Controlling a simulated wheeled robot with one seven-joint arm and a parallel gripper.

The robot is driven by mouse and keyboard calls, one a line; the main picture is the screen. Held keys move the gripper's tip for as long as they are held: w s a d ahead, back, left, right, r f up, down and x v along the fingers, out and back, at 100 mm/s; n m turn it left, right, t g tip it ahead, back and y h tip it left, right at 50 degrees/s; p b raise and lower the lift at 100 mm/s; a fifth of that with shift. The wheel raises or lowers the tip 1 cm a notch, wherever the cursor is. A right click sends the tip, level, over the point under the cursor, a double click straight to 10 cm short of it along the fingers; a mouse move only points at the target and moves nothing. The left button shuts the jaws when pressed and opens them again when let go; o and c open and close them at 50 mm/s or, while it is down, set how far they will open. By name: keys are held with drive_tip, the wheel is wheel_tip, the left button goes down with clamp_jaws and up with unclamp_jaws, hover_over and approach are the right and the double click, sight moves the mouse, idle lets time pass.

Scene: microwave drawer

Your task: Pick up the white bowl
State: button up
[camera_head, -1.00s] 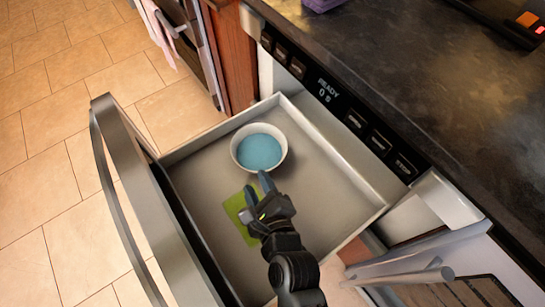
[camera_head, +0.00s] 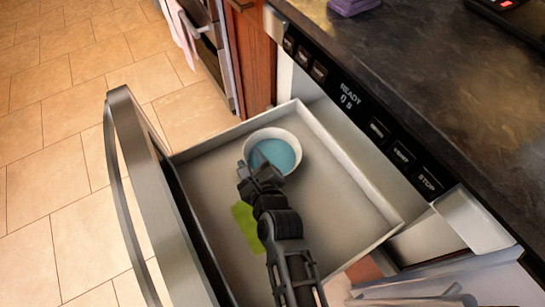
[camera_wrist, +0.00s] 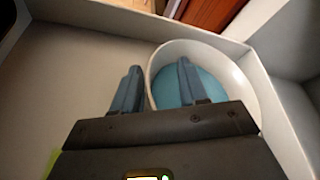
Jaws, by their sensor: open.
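The white bowl (camera_head: 291,143) stands upright in the open microwave drawer, toward its back corner. Its inside is blue. In the wrist view the bowl (camera_wrist: 237,74) is at the upper right. My gripper (camera_head: 250,168) is over the near-left edge of the bowl. In the wrist view my gripper (camera_wrist: 158,84) is open, with its left finger outside the bowl and its right finger over the inside. The bowl's left rim lies between the two fingers. I cannot tell how deep the fingers reach.
The drawer (camera_head: 345,210) has low walls around the bowl. A green flat item (camera_head: 246,226) lies on its floor, partly behind my arm. The drawer's front with its handle (camera_head: 118,140) stands at left. A dark countertop (camera_head: 440,80) is at right.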

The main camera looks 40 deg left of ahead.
clamp_jaws()
idle(0.4)
idle(0.4)
